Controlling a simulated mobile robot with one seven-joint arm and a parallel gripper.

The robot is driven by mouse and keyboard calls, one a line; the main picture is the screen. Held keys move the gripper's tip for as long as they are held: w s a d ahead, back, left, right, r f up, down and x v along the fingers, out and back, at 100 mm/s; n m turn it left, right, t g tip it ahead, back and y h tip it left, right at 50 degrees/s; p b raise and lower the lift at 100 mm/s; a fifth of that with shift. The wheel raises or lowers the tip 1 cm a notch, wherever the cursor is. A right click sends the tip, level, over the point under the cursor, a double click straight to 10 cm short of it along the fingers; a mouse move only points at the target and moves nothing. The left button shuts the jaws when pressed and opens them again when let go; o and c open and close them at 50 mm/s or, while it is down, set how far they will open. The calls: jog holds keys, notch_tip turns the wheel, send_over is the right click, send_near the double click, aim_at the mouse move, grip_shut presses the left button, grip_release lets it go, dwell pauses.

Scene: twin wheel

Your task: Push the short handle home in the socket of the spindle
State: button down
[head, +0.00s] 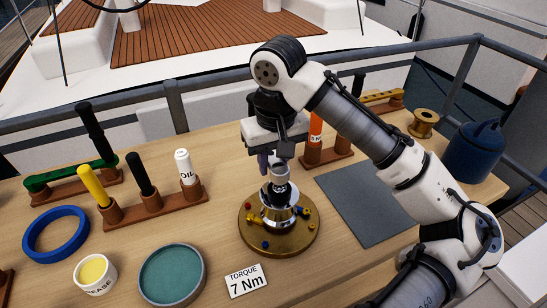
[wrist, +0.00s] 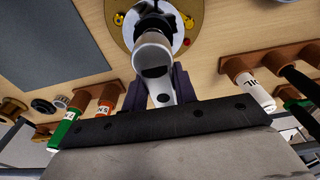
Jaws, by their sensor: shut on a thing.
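The spindle (head: 279,212) is a bright metal drum on a round brass base (head: 256,238), upright on the wooden bench. My gripper (head: 275,164) is above it, pointing down. Its dark purple fingers are shut on a silver-grey piece, which I take for the short handle (head: 280,172). In the wrist view, the handle (wrist: 153,52) runs from between the fingers of my gripper (wrist: 158,86) toward the spindle's brass base (wrist: 118,32). The handle is in line over the spindle's top. The socket is hidden, so I cannot tell how deep the handle sits.
Left stand a green handle with a black grip (head: 70,175), a rack (head: 160,207) of upright tools, a blue ring (head: 56,235), a grease pot (head: 95,274) and a teal dish (head: 172,275). A torque card (head: 246,281) lies in front. A grey mat (head: 365,205) is right.

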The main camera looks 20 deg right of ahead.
jog(key=shift+f+b, duration=0.4)
jog(key=shift+f, duration=0.5)
jog(key=c, duration=1)
grip_release()
jog(key=shift+c, duration=0.2)
notch_tip(320, 180, up, 14)
jog(key=s, duration=0.1)
jog(key=shift+s, duration=0.15)
